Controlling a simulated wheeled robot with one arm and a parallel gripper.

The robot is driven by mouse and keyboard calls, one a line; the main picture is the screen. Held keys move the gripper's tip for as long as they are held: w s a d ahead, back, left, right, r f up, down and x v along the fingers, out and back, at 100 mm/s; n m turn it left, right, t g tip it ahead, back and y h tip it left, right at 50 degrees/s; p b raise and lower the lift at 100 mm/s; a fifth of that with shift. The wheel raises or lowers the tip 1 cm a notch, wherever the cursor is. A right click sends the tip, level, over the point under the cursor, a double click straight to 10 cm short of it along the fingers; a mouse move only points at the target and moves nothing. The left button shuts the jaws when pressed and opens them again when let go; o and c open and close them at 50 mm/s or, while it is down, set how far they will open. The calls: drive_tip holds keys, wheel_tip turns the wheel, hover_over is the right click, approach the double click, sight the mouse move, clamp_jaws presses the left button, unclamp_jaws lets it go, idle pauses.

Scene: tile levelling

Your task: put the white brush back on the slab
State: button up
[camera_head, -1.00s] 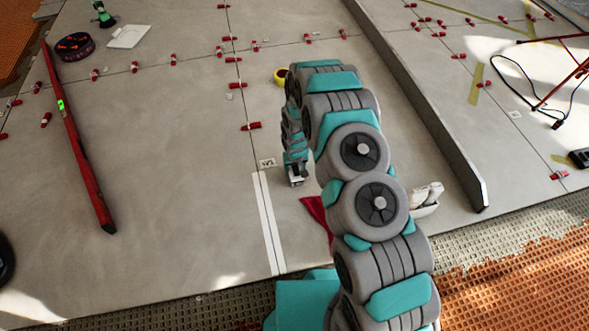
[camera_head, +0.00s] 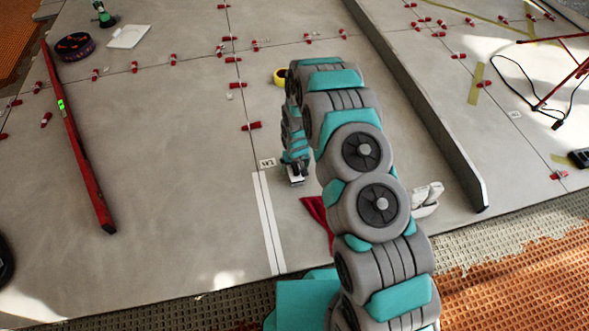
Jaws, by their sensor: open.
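The grey slab (camera_head: 170,200) is made of large tiles and fills most of the view. My gripper (camera_head: 296,180) is small in the view, pointing down low over the slab, to the right of a white strip (camera_head: 264,215). It is open, and I see nothing held in it. A white object (camera_head: 428,198) shows partly behind my arm on the right, near the slab's front edge. I cannot tell for sure whether it is the white brush; my arm hides part of it.
A long red level (camera_head: 78,145) lies on the left. A long grey bar (camera_head: 420,100) runs along the right. A yellow tape roll (camera_head: 281,76) and several red clips lie around. Open slab lies left of the white strip.

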sight(296, 168)
drive_tip(key=r, duration=0.6)
drive_tip(key=s+r, duration=0.1)
drive_tip(key=r, duration=0.3)
drive_tip(key=shift+s+d, duration=0.1)
drive_tip(key=shift+d, duration=0.05)
drive_tip(key=shift+s+r, duration=0.15)
drive_tip(key=shift+r, duration=0.45)
drive_tip(key=s+d+r, duration=0.3)
drive_tip(key=s+r, duration=0.2)
drive_tip(key=r, duration=0.3)
drive_tip(key=s+d+r+m+g, duration=0.15)
drive_tip(key=s+r, duration=0.25)
drive_tip(key=r, duration=0.4)
drive_tip(key=s+d+r+n, duration=0.1)
drive_tip(key=s+d+r, duration=0.2)
drive_tip(key=s+r, duration=0.3)
drive_tip(key=s+d+r, duration=0.1)
drive_tip(key=s+r, duration=0.3)
drive_tip(key=s, duration=0.4)
drive_tip(key=s+d+r+m+g, duration=0.1)
drive_tip(key=s+r, duration=0.3)
drive_tip(key=s, duration=0.4)
drive_tip(key=s+d+r+g, duration=0.1)
drive_tip(key=s+d+r, duration=0.1)
drive_tip(key=s+r, duration=0.3)
drive_tip(key=s, duration=0.4)
drive_tip(key=shift+d+m, duration=0.3)
drive_tip(key=shift+m, duration=0.05)
